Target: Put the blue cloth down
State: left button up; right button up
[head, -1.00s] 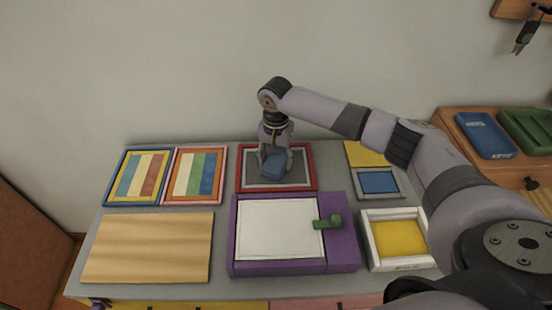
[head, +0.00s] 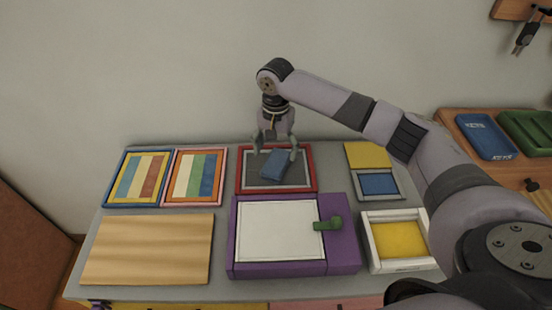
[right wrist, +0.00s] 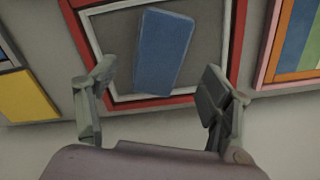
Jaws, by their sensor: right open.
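The blue cloth (head: 277,165) is a folded block lying on the grey inside of the red-framed tray (head: 310,188) at the back middle of the table. It lies slightly tilted within the frame and also shows in the right wrist view (right wrist: 164,52). My right gripper (head: 274,152) is open above the cloth, with its fingers apart and nothing between them. In the right wrist view the open fingers (right wrist: 160,105) are clear of the cloth. My left gripper is not in view.
Two striped framed boards (head: 194,177) lie left of the tray. A wooden board (head: 148,248), a purple box with a white panel (head: 280,230) and a white box with yellow inside (head: 398,240) are in front. Blue and green trays (head: 485,136) stand on a side table at right.

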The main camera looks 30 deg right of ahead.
aim_at(276, 162)
notch_tip(276, 162, up, 7)
dwell(0.3)
jog(key=shift+r, duration=0.15)
